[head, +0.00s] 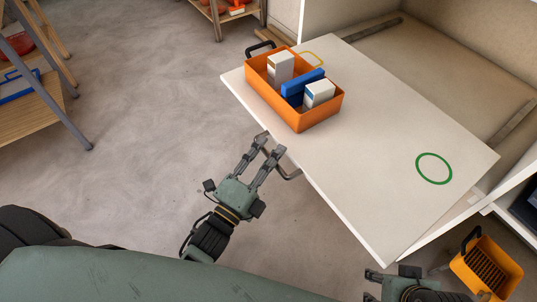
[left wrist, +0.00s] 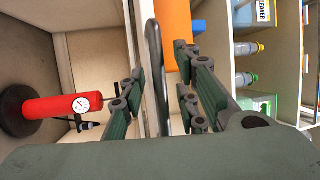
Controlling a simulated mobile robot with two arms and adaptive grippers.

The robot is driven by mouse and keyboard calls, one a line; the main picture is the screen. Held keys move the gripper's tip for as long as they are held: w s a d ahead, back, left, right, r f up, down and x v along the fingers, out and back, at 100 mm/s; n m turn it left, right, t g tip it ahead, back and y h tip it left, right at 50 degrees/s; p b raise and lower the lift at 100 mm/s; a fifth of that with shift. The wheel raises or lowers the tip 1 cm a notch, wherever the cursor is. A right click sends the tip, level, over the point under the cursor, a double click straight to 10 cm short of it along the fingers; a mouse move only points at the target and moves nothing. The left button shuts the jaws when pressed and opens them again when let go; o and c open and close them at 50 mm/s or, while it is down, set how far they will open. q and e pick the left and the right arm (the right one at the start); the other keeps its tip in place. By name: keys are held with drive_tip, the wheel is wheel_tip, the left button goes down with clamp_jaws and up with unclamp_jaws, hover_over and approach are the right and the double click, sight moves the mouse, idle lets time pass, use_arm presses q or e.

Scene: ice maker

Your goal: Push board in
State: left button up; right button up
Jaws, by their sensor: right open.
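A pale board (head: 375,130) sticks out of a white cabinet, its near edge toward me. A grey handle (head: 292,174) is on that edge, and it also shows in the left wrist view (left wrist: 155,75). My left gripper (head: 270,143) is at the handle. Its fingers are spread, with the handle between them in the left wrist view; I cannot tell whether they touch it. My right gripper (head: 375,281) is open and empty at the bottom, below the board's near corner, and partly cut off by the frame.
An orange bin (head: 318,118) with white boxes and a blue item sits on the board. A green ring (head: 434,168) marks bare board. An orange basket (head: 505,266) is at lower right. A red cylinder (left wrist: 58,108) with a gauge shows in the wrist view. Open floor lies left.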

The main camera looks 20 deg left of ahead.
use_arm(q)
drive_tip(key=shift+c, duration=0.5)
clamp_jaws()
drive_tip(key=shift+w, duration=0.1)
